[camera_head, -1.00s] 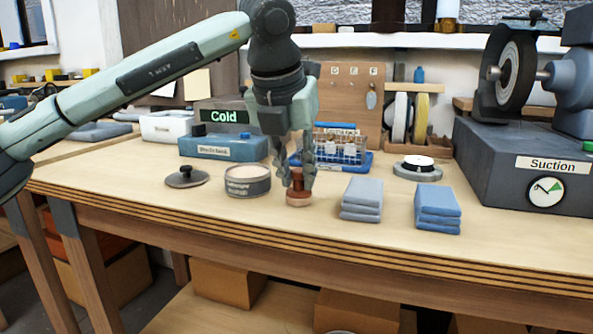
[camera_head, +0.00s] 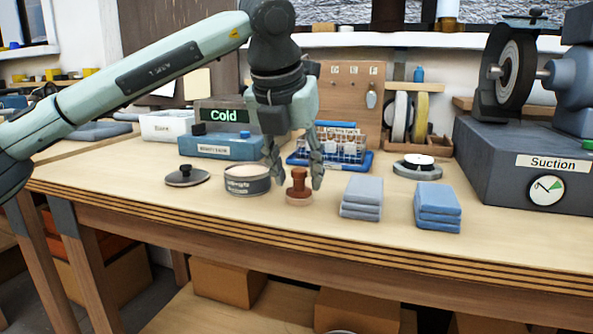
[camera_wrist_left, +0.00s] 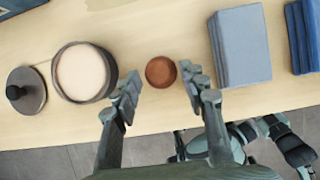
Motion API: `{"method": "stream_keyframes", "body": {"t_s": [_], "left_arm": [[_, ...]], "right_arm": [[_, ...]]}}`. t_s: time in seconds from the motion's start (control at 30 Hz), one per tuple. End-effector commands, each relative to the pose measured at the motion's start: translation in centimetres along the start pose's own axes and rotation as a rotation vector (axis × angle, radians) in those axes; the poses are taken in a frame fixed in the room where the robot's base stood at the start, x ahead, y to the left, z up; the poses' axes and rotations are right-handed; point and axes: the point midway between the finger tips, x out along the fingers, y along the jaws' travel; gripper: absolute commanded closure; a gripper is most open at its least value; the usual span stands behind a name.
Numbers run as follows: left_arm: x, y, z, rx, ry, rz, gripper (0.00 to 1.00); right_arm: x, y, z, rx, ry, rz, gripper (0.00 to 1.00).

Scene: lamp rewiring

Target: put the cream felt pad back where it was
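Whether this base is the cream felt pad I cannot tell. From above, the handle shows as a brown disc (camera_wrist_left: 160,72) in the left wrist view. My left gripper (camera_head: 296,185) is open, its fingers on either side of the handle with gaps between. An open round tin (camera_head: 247,181) to the left has a flat cream surface inside (camera_wrist_left: 82,72). Its dark knobbed lid (camera_head: 186,176) lies beside it. My right gripper is not clearly made out.
A grey folded cloth stack (camera_head: 361,198) and a blue one (camera_head: 438,206) lie to the right. Behind are a blue box (camera_head: 222,146), a wire basket in a blue tray (camera_head: 335,150) and a round dark-and-white piece (camera_head: 418,166). The front bench strip is clear.

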Motion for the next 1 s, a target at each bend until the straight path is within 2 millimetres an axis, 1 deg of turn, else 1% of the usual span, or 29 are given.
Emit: {"method": "stream_keyframes", "body": {"t_s": [0.27,0.37,0.6,0.73,0.9,1.0], "left_arm": [[-0.2,0.0,0.1,0.000,0.000,0.000,0.58],[-0.4,0.0,0.2,0.000,0.000,0.000,0.58],[-6.0,0.0,0.2,0.000,-0.005,-0.001,0.58],[-8.8,0.0,0.2,0.000,-0.004,0.000,0.58],[-11.3,0.0,0.2,-0.001,-0.002,0.001,0.58],[-12.0,0.0,0.2,-0.001,-0.001,0.000,0.58]], "right_arm": [[-0.2,0.1,0.1,0.002,-0.009,0.001,0.60],[-0.5,0.8,1.5,0.009,-0.075,0.016,0.60],[-0.2,0.5,1.1,0.006,-0.054,0.011,0.60],[-0.2,0.5,1.2,0.005,-0.056,0.011,0.60],[-0.3,0.6,1.5,0.005,-0.066,0.013,0.60],[-0.3,0.6,1.6,0.004,-0.070,0.013,0.60]]}}
